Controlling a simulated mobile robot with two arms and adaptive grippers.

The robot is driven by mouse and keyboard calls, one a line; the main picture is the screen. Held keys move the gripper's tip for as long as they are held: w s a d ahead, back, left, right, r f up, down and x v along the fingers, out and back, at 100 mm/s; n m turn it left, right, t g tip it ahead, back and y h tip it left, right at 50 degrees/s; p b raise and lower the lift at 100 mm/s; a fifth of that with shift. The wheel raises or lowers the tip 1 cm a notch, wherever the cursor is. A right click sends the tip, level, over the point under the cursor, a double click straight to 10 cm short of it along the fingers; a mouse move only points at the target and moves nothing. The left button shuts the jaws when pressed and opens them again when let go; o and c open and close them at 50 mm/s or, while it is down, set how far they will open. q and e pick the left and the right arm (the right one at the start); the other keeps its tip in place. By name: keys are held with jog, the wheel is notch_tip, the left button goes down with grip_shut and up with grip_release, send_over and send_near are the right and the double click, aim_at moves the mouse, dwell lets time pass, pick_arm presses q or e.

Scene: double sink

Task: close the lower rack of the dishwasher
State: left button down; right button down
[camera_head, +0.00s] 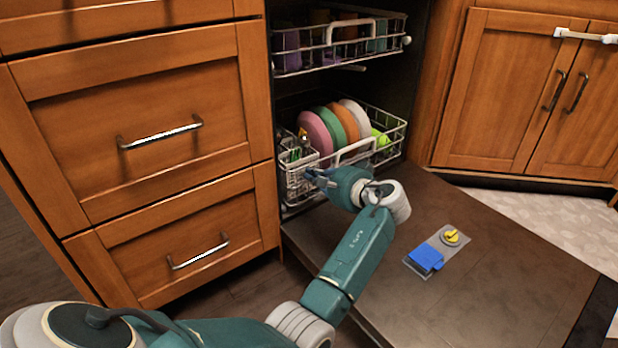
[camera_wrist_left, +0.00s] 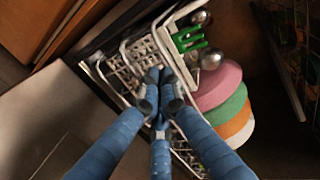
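The lower rack (camera_head: 356,147) is a white wire basket low in the dishwasher, with its front just behind the inner end of the lowered door (camera_head: 490,285). It holds a row of pink, green, orange and pale plates, a yellow-green ball and a cutlery basket. My left gripper (camera_head: 316,178) is at the front left of the rack, by the cutlery basket. In the left wrist view the rack wires (camera_wrist_left: 112,76) lie around and beyond the blue fingertips (camera_wrist_left: 160,78), which are close together. Nothing shows between them; contact with the wires is unclear. My right gripper is not in view.
The upper rack (camera_head: 340,42) holds cups and sits above the lower one. The door lies flat, with a blue-and-yellow detergent dispenser (camera_head: 438,252) on it. Wooden drawers (camera_head: 150,140) stand close at the left, cabinets (camera_head: 520,95) at the right.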

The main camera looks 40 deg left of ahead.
aim_at(305, 166)
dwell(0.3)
pick_arm(q)
jog(key=a+p, duration=0.1)
jog(key=a, duration=0.1)
jog(key=w+a+p, duration=0.1)
jog(key=a+p, duration=0.1)
jog(key=shift+w+a+r+p, duration=0.2)
jog(key=shift+a+p, duration=0.1)
jog(key=shift+w+a, duration=0.1)
jog(key=shift+a, duration=0.2)
jog(key=shift+f, duration=0.1)
